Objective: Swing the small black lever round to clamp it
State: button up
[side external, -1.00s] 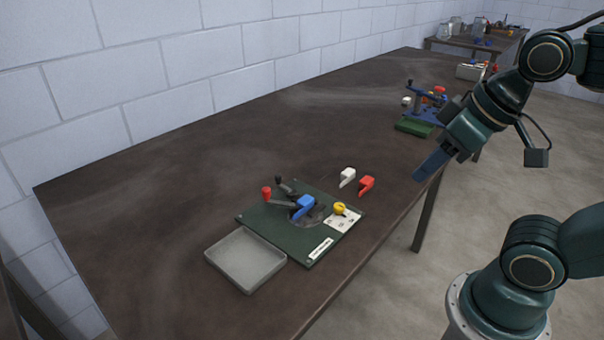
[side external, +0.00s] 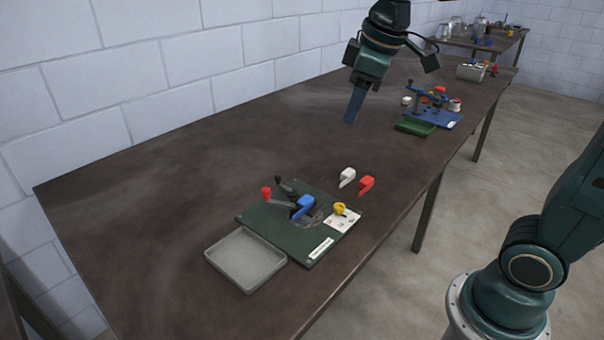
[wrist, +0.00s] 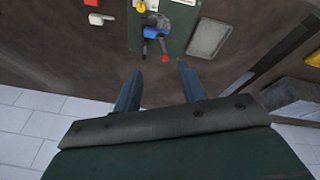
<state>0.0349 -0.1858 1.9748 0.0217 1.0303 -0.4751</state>
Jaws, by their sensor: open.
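The small black lever (side external: 286,186) stands at the back left of a dark green plate (side external: 275,239) on the brown table, beside a longer lever with a red knob (side external: 266,193). A blue block (side external: 304,206) sits on the plate's round fixture and a yellow knob (side external: 340,208) is at its right. My gripper (side external: 350,120) hangs over the table, behind and to the right of the plate, apart from everything. In the wrist view my gripper (wrist: 158,75) shows two spread fingers with nothing between them. The plate (wrist: 182,40) shows beyond the fingertips; the black lever is hard to make out there.
A grey tray (side external: 246,260) lies in front of the plate. A white piece (side external: 347,175) and a red piece (side external: 366,184) lie behind it. A blue fixture (side external: 433,119) with a green tray (side external: 414,127) stands further back. The table's left side is clear.

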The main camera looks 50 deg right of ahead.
jog(key=w+d+f+n+g, duration=0.1)
jog(key=w+f+n, duration=0.1)
jog(key=w, duration=0.5)
jog(key=w+d+f+n, duration=0.1)
jog(key=w+f+n, duration=0.1)
jog(key=w, duration=0.4)
jog(key=n+g, duration=0.2)
jog(key=n, duration=0.2)
send_over(278, 175)
notch_tip(278, 175, down, 10)
jog(key=shift+s+a+f, duration=0.1)
jog(key=shift+s+a, duration=0.1)
jog(key=shift+s, duration=0.1)
jog(key=shift+w+d+f, duration=0.1)
jog(key=shift+w+f, duration=0.05)
jog(key=shift+f, duration=3.3)
jog(key=shift+w+d+f, duration=0.1)
jog(key=shift+w+f, duration=0.05)
jog(key=shift+f, duration=3.25)
jog(key=shift+c, duration=0.3)
grip_shut()
